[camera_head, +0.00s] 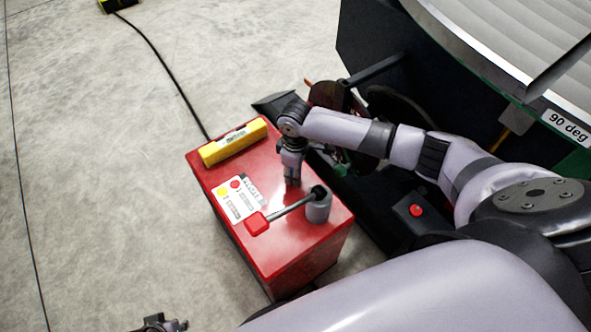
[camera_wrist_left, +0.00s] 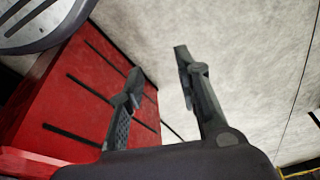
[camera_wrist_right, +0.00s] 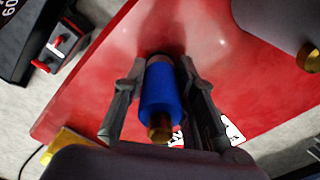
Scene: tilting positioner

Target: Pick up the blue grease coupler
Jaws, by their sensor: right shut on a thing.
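The blue grease coupler (camera_wrist_right: 161,92), a blue cylinder with a brass tip, stands between the fingers of my right gripper (camera_wrist_right: 163,110) in the right wrist view. Both fingers are closed against its sides. In the head view my right gripper (camera_head: 292,178) points down at the top of the red cabinet (camera_head: 315,250), and the coupler is hidden there. I cannot tell whether the coupler is clear of the cabinet top. My left gripper (camera_wrist_left: 157,72) is open and empty beside the red cabinet's slotted side in the left wrist view.
A yellow box (camera_head: 233,142) lies at the cabinet's back edge. A grey cylinder (camera_head: 318,206) and a red-ended lever (camera_head: 258,223) are close to the right gripper. A label card (camera_head: 238,200) lies left of it. The dark positioner stands to the right.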

